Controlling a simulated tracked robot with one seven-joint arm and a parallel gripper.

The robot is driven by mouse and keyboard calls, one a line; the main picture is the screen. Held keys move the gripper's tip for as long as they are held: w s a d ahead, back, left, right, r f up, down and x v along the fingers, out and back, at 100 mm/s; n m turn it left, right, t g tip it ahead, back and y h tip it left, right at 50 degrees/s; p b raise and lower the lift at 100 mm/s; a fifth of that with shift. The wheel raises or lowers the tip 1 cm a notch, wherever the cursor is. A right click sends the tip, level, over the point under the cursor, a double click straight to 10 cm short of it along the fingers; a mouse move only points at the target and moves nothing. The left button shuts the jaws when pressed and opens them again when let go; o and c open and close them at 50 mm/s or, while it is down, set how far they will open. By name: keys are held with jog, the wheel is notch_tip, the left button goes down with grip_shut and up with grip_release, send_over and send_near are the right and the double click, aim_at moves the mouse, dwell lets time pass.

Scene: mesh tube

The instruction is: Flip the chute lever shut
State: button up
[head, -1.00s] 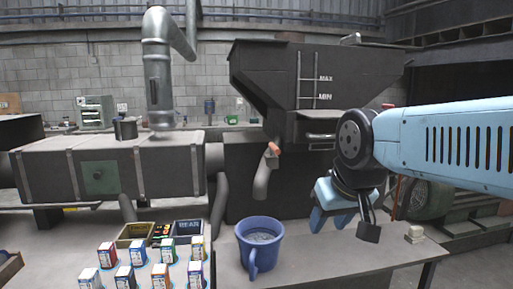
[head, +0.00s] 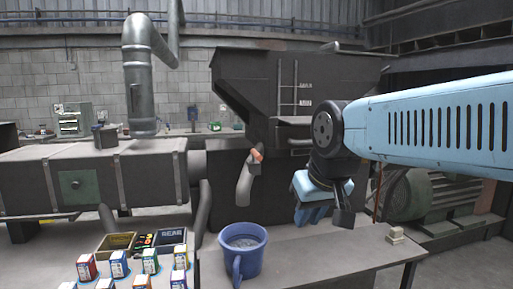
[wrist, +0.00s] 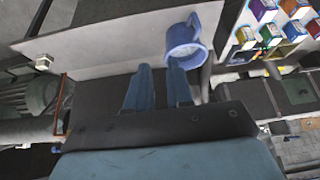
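The chute lever (head: 256,156) is a small orange handle at the top of the bent grey chute (head: 244,187), below the dark hopper, in the head view. A blue bucket (head: 242,262) with pale contents stands on the bench below the chute. It also shows in the wrist view (wrist: 186,48). My gripper (head: 308,222) hangs to the right of the chute and bucket, apart from both. In the wrist view its two blue fingers (wrist: 160,68) stand apart with nothing between them. I cannot make out the lever in the wrist view.
Several small coloured boxes (head: 119,264) and open bins (head: 172,236) stand left of the bucket. The dark hopper (head: 235,80) rises behind the bench. A small pale block (head: 395,236) sits near the bench's right end.

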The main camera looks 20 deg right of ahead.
jog(key=shift+g+y, duration=0.5)
jog(key=shift+y, duration=0.1)
jog(key=w+r, duration=0.8)
jog(key=r, duration=0.1)
jog(key=w+d+r, duration=0.1)
jog(key=w+r, duration=0.3)
jog(key=shift+w+r, duration=0.15)
jog(key=shift+w, duration=0.25)
grip_shut()
jog(key=w+d+r+y, duration=0.1)
jog(key=w+d+r, duration=0.1)
jog(key=w+r, duration=0.6)
jog(key=w, duration=0.3)
jog(key=shift+w+d+g, duration=0.15)
jog(key=shift+w+g, duration=0.15)
jog(key=shift+g, duration=0.1)
